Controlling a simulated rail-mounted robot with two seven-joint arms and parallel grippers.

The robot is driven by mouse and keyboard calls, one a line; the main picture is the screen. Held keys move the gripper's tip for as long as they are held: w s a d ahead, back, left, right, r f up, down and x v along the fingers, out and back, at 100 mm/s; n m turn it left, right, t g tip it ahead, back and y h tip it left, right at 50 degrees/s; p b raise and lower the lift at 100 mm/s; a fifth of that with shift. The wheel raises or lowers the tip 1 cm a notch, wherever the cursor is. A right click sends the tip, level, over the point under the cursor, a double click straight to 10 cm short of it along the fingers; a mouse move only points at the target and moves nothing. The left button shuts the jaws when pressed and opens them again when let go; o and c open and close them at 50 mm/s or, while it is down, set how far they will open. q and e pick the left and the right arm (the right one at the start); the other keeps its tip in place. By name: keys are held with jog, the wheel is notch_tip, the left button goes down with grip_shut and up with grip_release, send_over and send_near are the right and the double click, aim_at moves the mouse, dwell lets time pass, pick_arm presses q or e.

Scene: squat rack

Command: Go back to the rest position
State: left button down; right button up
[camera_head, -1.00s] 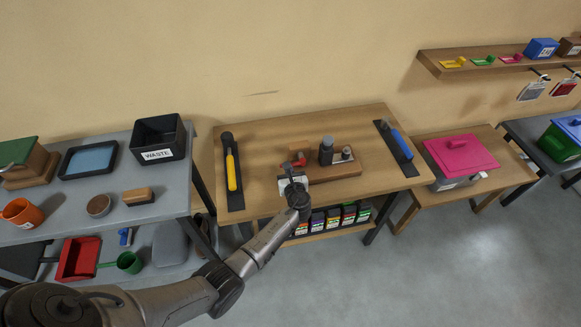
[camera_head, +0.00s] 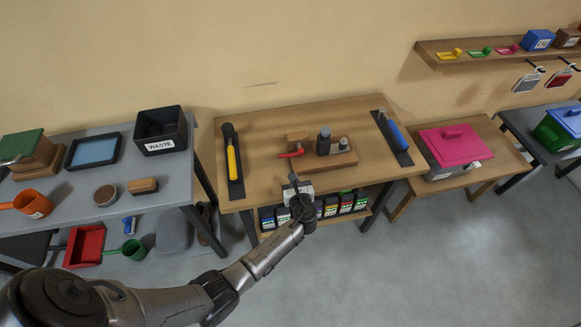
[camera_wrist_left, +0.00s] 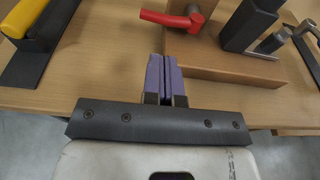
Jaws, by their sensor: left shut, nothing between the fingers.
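My left gripper (camera_head: 294,180) is over the front edge of the wooden table, in front of a wooden block fixture (camera_head: 330,158). In the left wrist view my left gripper (camera_wrist_left: 167,72) has its two purple fingers together, with nothing between them. The fixture carries a red-handled lever (camera_head: 291,154) and dark upright posts (camera_head: 323,142). The red handle (camera_wrist_left: 172,17) also shows in the left wrist view, just beyond the fingertips and apart from them. My right gripper is in neither view.
A yellow-handled tool (camera_head: 232,165) lies left on the table (camera_head: 265,135), a blue-handled one (camera_head: 395,132) right. Several small bins (camera_head: 331,207) stand on the shelf below. A grey bench with a black WASTE bin (camera_head: 161,130) is left; a pink-lidded box (camera_head: 454,145) is right. Floor in front is clear.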

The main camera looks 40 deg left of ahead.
pick_arm(q)
jog(key=shift+v, duration=2.35)
jog(key=shift+w, duration=0.1)
